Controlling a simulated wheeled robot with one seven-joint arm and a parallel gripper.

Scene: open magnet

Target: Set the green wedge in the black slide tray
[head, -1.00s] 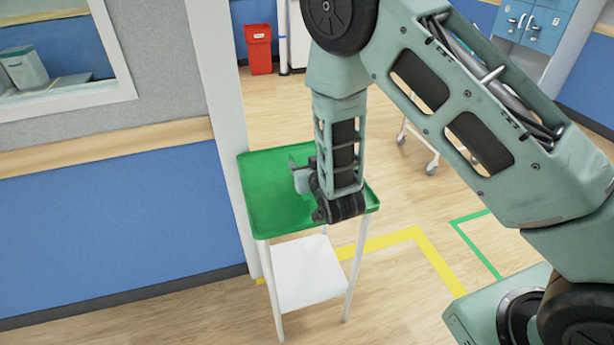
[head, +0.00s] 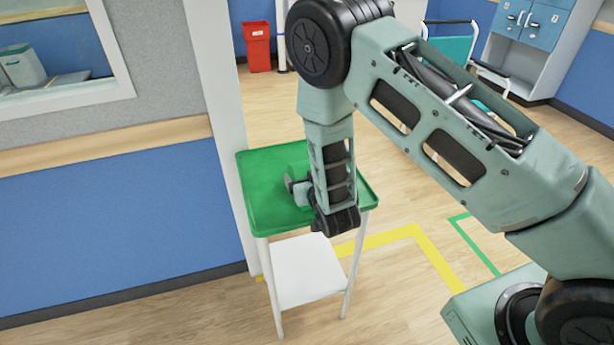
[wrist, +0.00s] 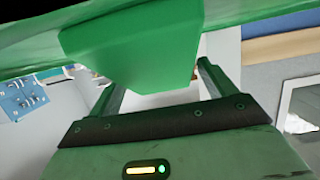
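The green wedge (head: 296,157) stands on the green top of a small white-legged stand, partly hidden behind my arm. In the wrist view the wedge (wrist: 130,50) is a large green block close to the camera, in front of my fingers. My gripper (head: 294,187) is low over the stand's top beside the wedge. In the wrist view my gripper's two fingers (wrist: 158,80) are spread wide. The wedge overlaps the left finger's tip, and its edge lies near the right fingertip. I cannot tell whether they touch. No black slide tray shows in these views.
The green stand top (head: 262,215) has a raised rim and free room at its left. A white lower shelf (head: 305,270) is under it. A blue and grey wall (head: 110,215) is close on the left. A red bin (head: 257,47) stands behind; floor is open at right.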

